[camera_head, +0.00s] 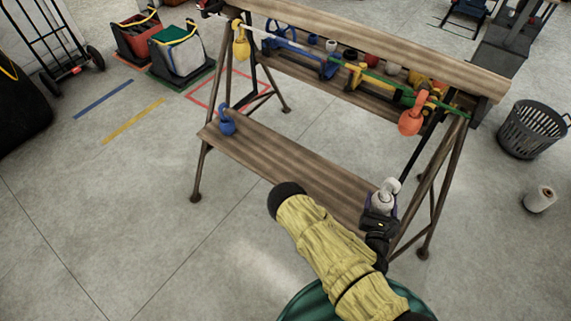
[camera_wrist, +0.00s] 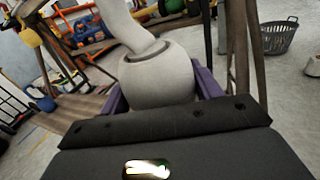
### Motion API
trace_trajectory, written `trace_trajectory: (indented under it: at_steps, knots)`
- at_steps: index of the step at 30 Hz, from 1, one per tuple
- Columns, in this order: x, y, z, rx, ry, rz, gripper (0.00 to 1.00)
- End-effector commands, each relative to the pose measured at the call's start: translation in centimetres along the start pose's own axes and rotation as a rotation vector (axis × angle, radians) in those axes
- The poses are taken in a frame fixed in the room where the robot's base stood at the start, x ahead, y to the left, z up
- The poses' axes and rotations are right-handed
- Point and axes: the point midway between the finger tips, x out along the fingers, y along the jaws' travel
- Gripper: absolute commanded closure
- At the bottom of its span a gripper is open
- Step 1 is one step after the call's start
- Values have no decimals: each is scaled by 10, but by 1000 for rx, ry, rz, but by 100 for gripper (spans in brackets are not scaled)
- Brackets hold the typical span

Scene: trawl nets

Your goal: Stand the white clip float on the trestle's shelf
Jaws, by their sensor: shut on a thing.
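The white clip float (camera_head: 383,198) is in my gripper (camera_head: 378,212), at the right end of the trestle's shelf (camera_head: 290,160). In the wrist view the float (camera_wrist: 158,80) fills the space between the purple fingers (camera_wrist: 158,98), its round body low and its clip end upward. My gripper is shut on it. The float looks roughly upright. I cannot tell whether its base touches the shelf, since my gripper hides it. The trestle's top beam (camera_head: 380,45) runs above and behind.
A blue float (camera_head: 227,125) stands at the shelf's left end. A yellow float (camera_head: 241,46) and an orange float (camera_head: 410,121) hang from the trestle. The middle of the shelf is bare. A grey basket (camera_head: 532,130) and a white roll (camera_head: 540,199) are on the floor at right.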

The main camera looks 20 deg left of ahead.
Motion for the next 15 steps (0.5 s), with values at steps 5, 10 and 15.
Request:
trace_trajectory:
  at_steps: [5,10,15]
  knots:
    - [11,10,-10,5,-5,-11,61]
    - [37,35,-27,9,-10,-45,61]
    - [65,68,-42,9,-12,-88,61]
